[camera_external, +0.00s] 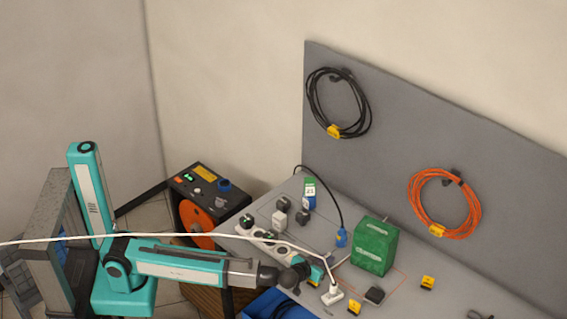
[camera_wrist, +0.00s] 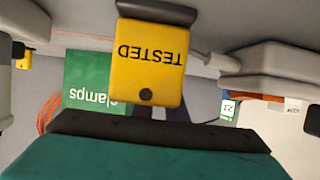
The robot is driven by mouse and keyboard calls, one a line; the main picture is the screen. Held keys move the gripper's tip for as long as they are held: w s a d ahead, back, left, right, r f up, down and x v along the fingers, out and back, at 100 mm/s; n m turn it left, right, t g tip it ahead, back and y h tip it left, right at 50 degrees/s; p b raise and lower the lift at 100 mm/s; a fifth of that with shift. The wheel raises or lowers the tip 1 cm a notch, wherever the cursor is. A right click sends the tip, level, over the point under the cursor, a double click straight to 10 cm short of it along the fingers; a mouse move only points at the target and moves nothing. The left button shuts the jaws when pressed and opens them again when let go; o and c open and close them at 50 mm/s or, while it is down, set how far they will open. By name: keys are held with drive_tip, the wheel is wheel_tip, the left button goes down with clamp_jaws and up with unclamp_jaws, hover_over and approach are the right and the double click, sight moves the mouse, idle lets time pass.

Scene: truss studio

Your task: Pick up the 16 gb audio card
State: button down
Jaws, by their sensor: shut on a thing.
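My gripper (camera_external: 312,277) is low over the table in the external view, just left of a white plug (camera_external: 333,294). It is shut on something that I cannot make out. A wide teal and black part of my gripper (camera_wrist: 160,128) fills the bottom of the wrist view. A yellow tag reading TESTED (camera_wrist: 148,75), upside down and with a black top, is close in front of it. I cannot tell whether it touches the gripper. I cannot pick out a 16 gb audio card by its label in either view.
A green box marked clamps (camera_external: 374,246) stands to the right on the grey table. Yellow tags (camera_external: 427,282) and a black block (camera_external: 374,295) lie near it. A white power strip (camera_external: 262,240) with plugs is behind the arm. A white cable (camera_external: 150,238) crosses above the arm.

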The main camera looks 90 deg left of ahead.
sight(327, 256)
drive_tip(key=shift+r+b, duration=0.9)
drive_tip(key=shift+r, duration=4)
